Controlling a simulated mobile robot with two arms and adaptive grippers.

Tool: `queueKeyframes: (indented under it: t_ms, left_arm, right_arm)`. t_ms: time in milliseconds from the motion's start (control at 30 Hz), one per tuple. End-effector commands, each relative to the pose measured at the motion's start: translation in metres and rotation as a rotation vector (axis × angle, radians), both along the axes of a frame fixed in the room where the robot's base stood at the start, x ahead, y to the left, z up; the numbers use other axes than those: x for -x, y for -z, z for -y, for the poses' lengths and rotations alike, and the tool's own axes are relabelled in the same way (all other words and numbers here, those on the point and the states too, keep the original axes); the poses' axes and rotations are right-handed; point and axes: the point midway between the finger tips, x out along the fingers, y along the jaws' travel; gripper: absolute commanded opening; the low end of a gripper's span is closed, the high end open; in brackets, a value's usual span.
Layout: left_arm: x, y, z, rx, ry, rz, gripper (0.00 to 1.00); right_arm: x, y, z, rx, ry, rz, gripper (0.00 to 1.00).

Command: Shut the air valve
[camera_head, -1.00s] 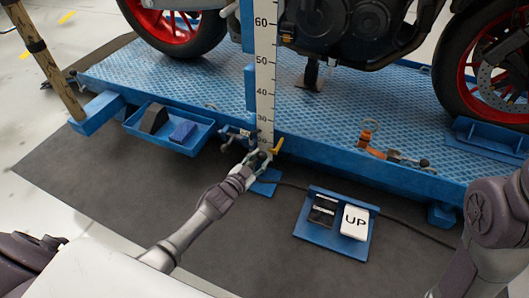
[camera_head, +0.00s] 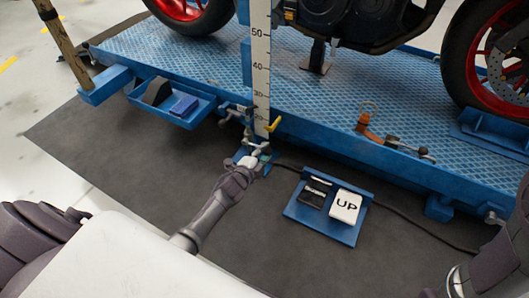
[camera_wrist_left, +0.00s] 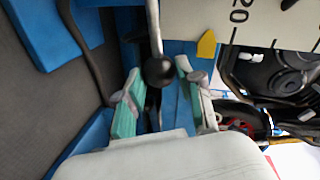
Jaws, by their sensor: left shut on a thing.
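A yellow handle (camera_head: 272,126) stands at the platform's front edge beside the scale post; a yellow piece also shows in the wrist view (camera_wrist_left: 206,44). I cannot tell which part here is the air valve. My left gripper (camera_head: 256,158) is low in front of the platform edge, below the yellow handle. In the wrist view, its teal-padded fingers (camera_wrist_left: 160,88) are on either side of a lever with a black ball knob (camera_wrist_left: 160,70), and shut on it. My right gripper is out of view.
A blue lift platform (camera_head: 330,115) carries a motorcycle (camera_head: 365,20). A white scale post (camera_head: 261,60) stands close to my left gripper. A blue pedal box marked UP (camera_head: 345,206) lies on the dark mat, with a cable (camera_head: 400,220). A blue tray (camera_head: 190,122) hangs left.

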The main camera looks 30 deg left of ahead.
Motion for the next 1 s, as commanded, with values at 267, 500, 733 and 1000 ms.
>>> queueKeyframes:
  t_ms: [267,500,733,1000]
  left_arm:
    - [0.0009,0.0116,0.0015,-0.096,0.001,0.001,0.00]
    - [0.0011,0.0128,0.0013,-0.121,0.001,0.001,0.00]
    - [0.0012,0.0131,0.0011,-0.122,0.001,-0.001,0.00]
    - [0.0009,0.0126,0.0010,-0.120,0.000,0.000,0.61]
  right_arm:
    - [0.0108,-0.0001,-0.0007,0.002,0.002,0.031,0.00]
    - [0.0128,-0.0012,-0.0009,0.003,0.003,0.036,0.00]
    - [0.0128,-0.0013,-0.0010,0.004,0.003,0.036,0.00]
    - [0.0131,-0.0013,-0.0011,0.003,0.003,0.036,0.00]
